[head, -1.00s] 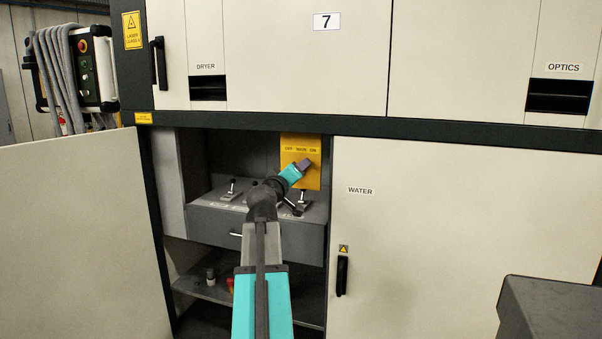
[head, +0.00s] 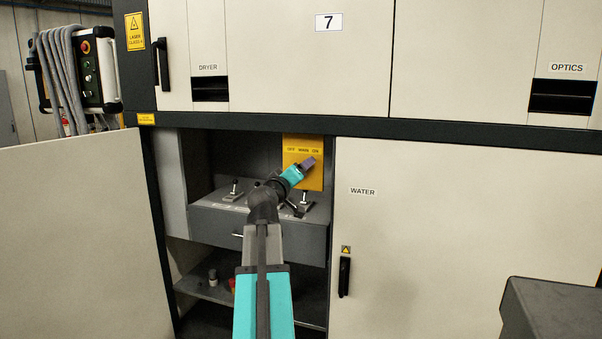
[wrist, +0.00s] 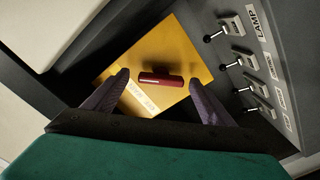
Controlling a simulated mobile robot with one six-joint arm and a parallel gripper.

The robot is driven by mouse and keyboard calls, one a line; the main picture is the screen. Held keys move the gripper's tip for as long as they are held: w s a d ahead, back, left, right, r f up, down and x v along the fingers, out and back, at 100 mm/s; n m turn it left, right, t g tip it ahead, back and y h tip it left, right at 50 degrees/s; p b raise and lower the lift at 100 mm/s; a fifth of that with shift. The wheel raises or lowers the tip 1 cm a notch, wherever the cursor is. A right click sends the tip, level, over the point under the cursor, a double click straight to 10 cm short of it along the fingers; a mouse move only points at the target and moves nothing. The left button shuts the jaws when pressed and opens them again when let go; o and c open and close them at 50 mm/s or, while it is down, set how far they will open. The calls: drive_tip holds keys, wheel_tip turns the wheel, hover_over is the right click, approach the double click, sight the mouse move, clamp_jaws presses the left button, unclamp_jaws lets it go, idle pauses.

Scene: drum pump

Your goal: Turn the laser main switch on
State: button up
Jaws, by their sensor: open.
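The main switch has a dark red bar handle (wrist: 172,80) on a yellow plate (head: 314,178) in the open bay of the cabinet. The plate's label reads OFF MAIN ON in the head view. My gripper (wrist: 160,80) is open, with one finger on either side of the handle in the wrist view. The handle lies across the gap between the fingertips, apart from both. I cannot tell how far ahead of the tips it is. In the head view my gripper (head: 308,164) is in front of the plate and hides the handle.
Several small levers (wrist: 238,58) stand on a grey ledge beside the plate, one labelled LAMP. An open door (head: 75,235) is on the left, and the closed WATER door (head: 440,240) on the right. A shelf (head: 212,290) with small items lies below.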

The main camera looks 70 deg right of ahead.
drive_tip(key=a+b, duration=0.5)
drive_tip(key=a, duration=0.7)
drive_tip(key=shift+s+a, duration=0.35)
drive_tip(key=shift+a, duration=0.05)
idle(0.7)
